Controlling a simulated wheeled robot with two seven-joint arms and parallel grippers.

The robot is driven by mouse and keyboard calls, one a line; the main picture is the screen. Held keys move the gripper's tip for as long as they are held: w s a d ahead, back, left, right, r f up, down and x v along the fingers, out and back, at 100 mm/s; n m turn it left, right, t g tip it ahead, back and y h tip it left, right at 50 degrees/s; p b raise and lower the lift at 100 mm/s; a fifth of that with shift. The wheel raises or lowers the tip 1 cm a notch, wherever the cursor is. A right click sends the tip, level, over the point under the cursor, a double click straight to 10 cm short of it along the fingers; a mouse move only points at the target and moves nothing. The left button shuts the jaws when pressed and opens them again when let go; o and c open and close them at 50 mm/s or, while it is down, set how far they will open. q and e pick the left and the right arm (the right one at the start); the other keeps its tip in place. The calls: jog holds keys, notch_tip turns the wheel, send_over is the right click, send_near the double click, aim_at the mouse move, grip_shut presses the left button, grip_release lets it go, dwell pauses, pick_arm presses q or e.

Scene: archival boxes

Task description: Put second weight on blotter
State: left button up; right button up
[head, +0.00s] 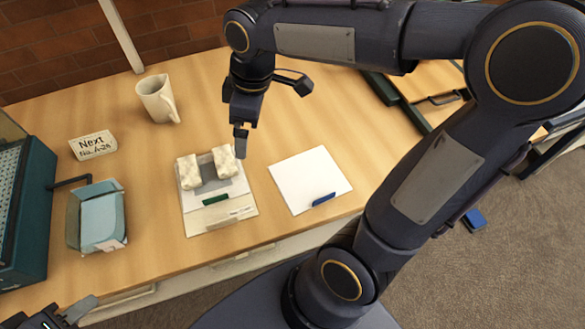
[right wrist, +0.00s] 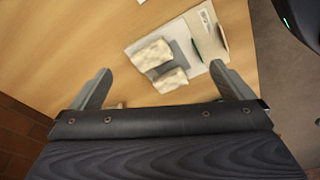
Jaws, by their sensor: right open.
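Two cream marbled blocks, the weights, lie side by side on a pale folder (head: 205,222) with a grey sheet and green tab: the left weight (head: 188,172) and the right weight (head: 224,161). Both weights also show in the right wrist view, one (right wrist: 151,55) and the other (right wrist: 171,79). A white square sheet with a blue tab, seemingly the blotter (head: 308,175), lies bare to their right. My right gripper (head: 271,117) is open and empty above the table, just behind the right weight. My left gripper (head: 62,312) is partly cut off at the lower left corner.
A white mug (head: 154,101) and a "Next" card (head: 93,145) stand at the back left. A blue-grey open box (head: 80,236) and a teal case (head: 37,205) are at the left. Dark green items (head: 398,100) lie behind my right arm. The table behind the blotter is clear.

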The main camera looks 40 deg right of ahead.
jog(key=s+d+f+m+t+y, duration=0.1)
jog(key=s+m+t, duration=0.3)
jog(key=s+m, duration=0.7)
jog(key=s+f+y, duration=0.1)
jog(key=s, duration=0.2)
jog(key=shift+d+f, duration=0.2)
jog(key=shift+s, duration=0.1)
jog(key=shift+r+p, duration=0.55)
jog(key=shift+r, duration=0.05)
